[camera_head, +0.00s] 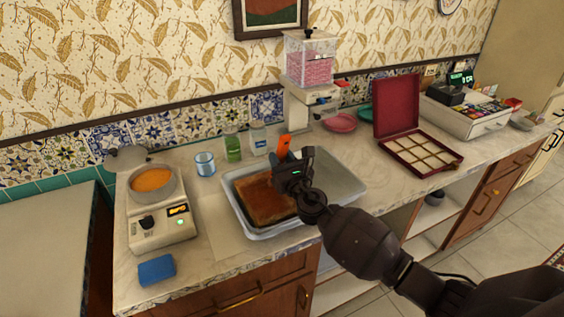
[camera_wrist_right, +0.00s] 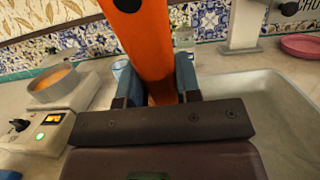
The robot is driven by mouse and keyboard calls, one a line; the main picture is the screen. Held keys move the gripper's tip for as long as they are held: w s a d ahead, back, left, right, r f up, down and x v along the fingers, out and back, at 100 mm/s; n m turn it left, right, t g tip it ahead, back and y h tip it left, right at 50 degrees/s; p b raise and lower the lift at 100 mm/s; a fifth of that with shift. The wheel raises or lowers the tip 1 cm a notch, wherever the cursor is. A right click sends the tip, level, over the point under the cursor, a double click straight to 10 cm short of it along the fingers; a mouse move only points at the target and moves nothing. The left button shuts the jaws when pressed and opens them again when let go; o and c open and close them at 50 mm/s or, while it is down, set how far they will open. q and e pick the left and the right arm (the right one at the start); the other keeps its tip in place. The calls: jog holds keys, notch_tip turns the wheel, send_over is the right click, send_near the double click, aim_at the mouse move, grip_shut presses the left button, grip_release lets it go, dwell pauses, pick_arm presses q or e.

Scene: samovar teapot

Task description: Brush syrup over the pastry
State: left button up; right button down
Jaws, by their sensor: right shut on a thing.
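The pastry (camera_head: 262,200) is a brown slab in the left part of a grey metal tray (camera_head: 343,183) on the counter. My right gripper (camera_head: 286,160) is above the tray, at the pastry's right side, and is shut on an orange handle (camera_head: 284,146), which I take to be the brush. The handle (camera_wrist_right: 146,45) stands up between the fingers in the wrist view. The brush's lower end is hidden behind the gripper, so I cannot tell whether it touches the pastry. Orange syrup (camera_head: 151,179) fills a pot on a white heater (camera_head: 160,222) at the left. My left gripper is not in view.
A blue glass (camera_head: 205,163), a green jar (camera_head: 232,148) and a clear jar (camera_head: 258,139) stand behind the tray. A blue sponge (camera_head: 157,270) lies at the front left. A dispenser (camera_head: 309,70), an open maroon box (camera_head: 417,155) and a till (camera_head: 468,112) stand to the right.

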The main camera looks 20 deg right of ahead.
jog(key=shift+w+d+f+b, duration=0.1)
jog(key=shift+w+b, duration=0.3)
jog(key=shift+w, duration=0.65)
jog(key=shift+w+d, duration=0.1)
jog(key=shift+w, duration=0.45)
jog(key=shift+w+d+b, duration=0.3)
jog(key=shift+w+b, duration=0.3)
jog(key=shift+w, duration=0.25)
jog(key=shift+v, duration=0.95)
pick_arm(q)
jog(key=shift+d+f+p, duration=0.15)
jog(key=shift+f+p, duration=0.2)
jog(key=shift+p, duration=0.45)
pick_arm(e)
jog(key=shift+r+v, duration=0.2)
jog(key=shift+v, duration=1.7)
jog(key=shift+s+a, duration=0.1)
jog(key=shift+s, duration=0.05)
